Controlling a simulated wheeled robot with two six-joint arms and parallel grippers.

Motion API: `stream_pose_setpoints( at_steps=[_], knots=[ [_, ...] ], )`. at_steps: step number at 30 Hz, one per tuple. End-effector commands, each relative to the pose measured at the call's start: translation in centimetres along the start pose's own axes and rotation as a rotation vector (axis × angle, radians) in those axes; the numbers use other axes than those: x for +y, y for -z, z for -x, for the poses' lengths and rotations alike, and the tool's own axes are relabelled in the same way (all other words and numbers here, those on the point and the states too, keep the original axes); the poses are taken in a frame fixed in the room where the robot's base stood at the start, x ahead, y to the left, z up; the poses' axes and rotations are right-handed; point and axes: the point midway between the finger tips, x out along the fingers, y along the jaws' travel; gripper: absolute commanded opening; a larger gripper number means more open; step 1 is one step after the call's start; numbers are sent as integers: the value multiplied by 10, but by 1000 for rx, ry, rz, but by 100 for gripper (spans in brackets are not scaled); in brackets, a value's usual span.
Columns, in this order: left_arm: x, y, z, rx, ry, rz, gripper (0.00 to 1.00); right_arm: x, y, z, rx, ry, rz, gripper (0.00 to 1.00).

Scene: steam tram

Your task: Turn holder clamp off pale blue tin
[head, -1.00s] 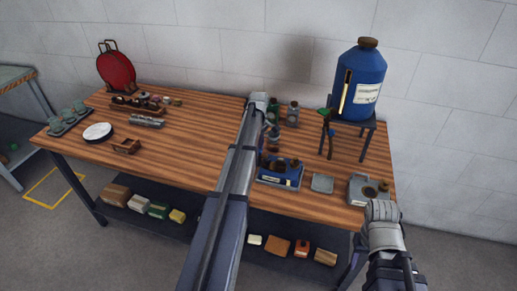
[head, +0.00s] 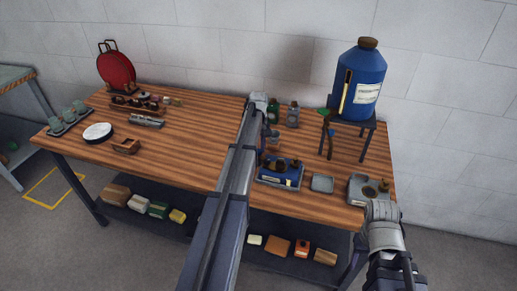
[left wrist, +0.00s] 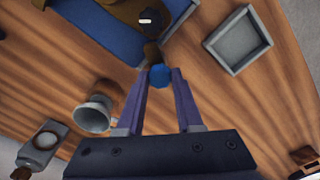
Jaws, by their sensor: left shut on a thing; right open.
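My left gripper (left wrist: 160,84) is shut on a small blue knob (left wrist: 160,75), seen between its fingertips in the left wrist view. A brown stem runs from the knob to a brown rounded part (left wrist: 138,12) over a blue tray (left wrist: 72,12). This looks like the holder clamp, but I cannot be sure. A pale round tin or cup (left wrist: 93,115) stands beside the fingers, apart from them; I cannot tell if it is the pale blue tin. In the head view my left forearm hides part of this area. My right gripper is not visible; only its arm shows.
The blue tray (head: 278,183) stands on the wooden table, with a square grey dish (head: 322,184) and a grey box (head: 360,192) to its right. Small bottles (head: 292,116) and a blue tank (head: 362,78) stand behind. A grey square tray (left wrist: 238,40) is near the left gripper.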

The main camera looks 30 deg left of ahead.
Motion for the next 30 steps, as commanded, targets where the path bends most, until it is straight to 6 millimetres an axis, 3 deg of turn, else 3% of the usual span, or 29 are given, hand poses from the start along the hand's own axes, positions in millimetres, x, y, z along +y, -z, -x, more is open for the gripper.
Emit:
stream_pose_setpoints(
  at_steps=[30],
  knots=[
    [-1,0,0,0,0,-906,0,0,0,0,0,0,0,50]
  ],
)
